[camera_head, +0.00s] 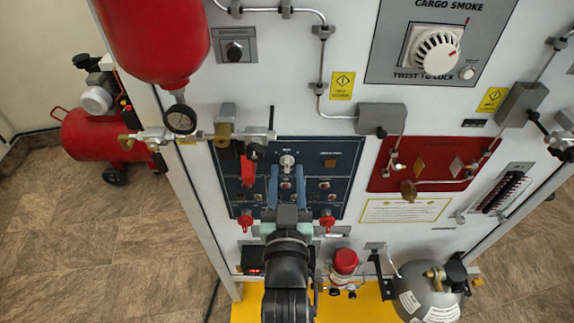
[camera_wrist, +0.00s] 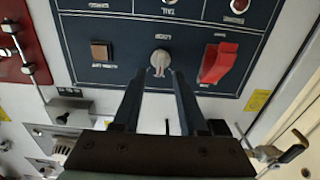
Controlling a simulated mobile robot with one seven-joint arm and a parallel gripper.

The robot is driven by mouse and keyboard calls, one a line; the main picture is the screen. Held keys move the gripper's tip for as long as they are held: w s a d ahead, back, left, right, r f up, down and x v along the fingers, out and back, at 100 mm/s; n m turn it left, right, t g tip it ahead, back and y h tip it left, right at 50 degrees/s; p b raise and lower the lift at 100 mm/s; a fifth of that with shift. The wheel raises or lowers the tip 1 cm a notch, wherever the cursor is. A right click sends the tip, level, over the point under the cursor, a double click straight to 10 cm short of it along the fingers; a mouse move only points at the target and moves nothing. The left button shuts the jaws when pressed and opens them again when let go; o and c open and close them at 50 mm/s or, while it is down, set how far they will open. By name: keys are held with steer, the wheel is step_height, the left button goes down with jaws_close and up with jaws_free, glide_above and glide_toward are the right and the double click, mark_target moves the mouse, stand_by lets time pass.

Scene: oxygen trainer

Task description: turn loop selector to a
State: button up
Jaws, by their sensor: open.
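The loop selector, a small light grey knob (camera_head: 287,162), sits at the upper middle of the dark blue panel (camera_head: 340,150). In the wrist view, where the panel appears upside down, the knob (camera_wrist: 160,60) shows a small reddish mark on its lower edge. I cannot read which letter it points to. My gripper (camera_head: 286,178) is in front of the panel, just below the knob in the head view. In the wrist view, the open, empty fingers (camera_wrist: 158,80) flank the line to the knob, which lies between and beyond their tips. Contact is not visible.
A red guarded switch (camera_head: 248,170) sits left of the knob, and a dark amber square (camera_wrist: 102,50) lies on its other side. A red cylinder (camera_head: 155,35) with a gauge (camera_head: 180,119) hangs at upper left. A grey bottle (camera_head: 428,292) stands lower right.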

steer(key=shift+w, duration=0.8)
steer(key=shift+c, duration=0.2)
jaws_close()
